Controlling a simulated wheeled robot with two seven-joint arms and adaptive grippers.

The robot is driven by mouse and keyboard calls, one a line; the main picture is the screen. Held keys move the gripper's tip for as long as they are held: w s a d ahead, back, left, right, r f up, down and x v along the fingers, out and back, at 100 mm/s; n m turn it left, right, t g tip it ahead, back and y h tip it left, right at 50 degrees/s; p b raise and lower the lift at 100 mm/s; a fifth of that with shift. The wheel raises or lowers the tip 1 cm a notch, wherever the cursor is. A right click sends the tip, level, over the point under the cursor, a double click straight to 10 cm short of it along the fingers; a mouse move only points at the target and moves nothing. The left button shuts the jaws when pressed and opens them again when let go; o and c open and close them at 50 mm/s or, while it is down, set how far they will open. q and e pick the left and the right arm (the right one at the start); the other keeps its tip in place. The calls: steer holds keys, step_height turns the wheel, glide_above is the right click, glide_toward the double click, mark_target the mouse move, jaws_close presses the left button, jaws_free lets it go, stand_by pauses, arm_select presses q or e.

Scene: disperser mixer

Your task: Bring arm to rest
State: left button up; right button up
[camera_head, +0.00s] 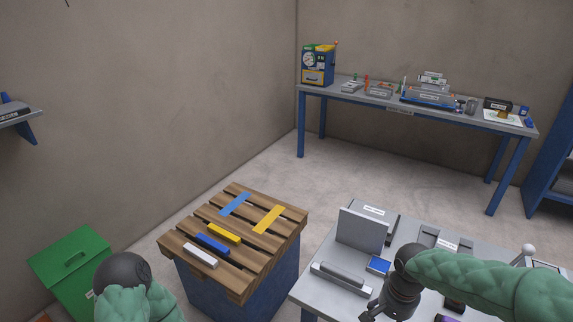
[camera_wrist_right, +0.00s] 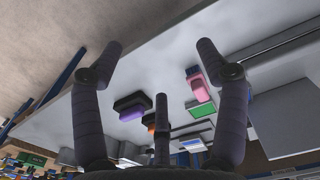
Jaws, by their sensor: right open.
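My right arm reaches in from the right in a green sleeve, over the grey table (camera_head: 328,257) at the lower right. Its gripper (camera_head: 378,312) is at the bottom edge of the head view, above the table's near part. In the right wrist view the gripper (camera_wrist_right: 160,48) has its dark fingers spread wide, with nothing between them. My left arm shows only as a green sleeve and a dark rounded joint at the lower left. My left gripper is out of the picture.
The grey table carries an upright grey plate device (camera_head: 362,232) and a small blue-screened item (camera_head: 379,264). A slatted wooden pallet top (camera_head: 250,262) holds blue, yellow and white bars. A green bin (camera_head: 70,257) stands left. A long workbench (camera_head: 385,102) lines the back wall.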

steer(key=s+a+f+n+y, duration=0.1)
steer(key=a+f+y, duration=0.1)
steer(key=a+f, duration=0.45)
steer(key=a+f+n+y, duration=0.1)
steer(key=a+f+n, duration=0.15)
steer(key=f, duration=0.75)
steer(key=s+a+f, duration=0.3)
steer(key=s+f, duration=0.1)
steer(key=f, duration=0.2)
steer(key=s+a+f, duration=0.3)
steer(key=s+f, duration=0.2)
steer(key=f, duration=0.2)
steer(key=shift+y, duration=0.4)
steer(key=shift+f, duration=0.1)
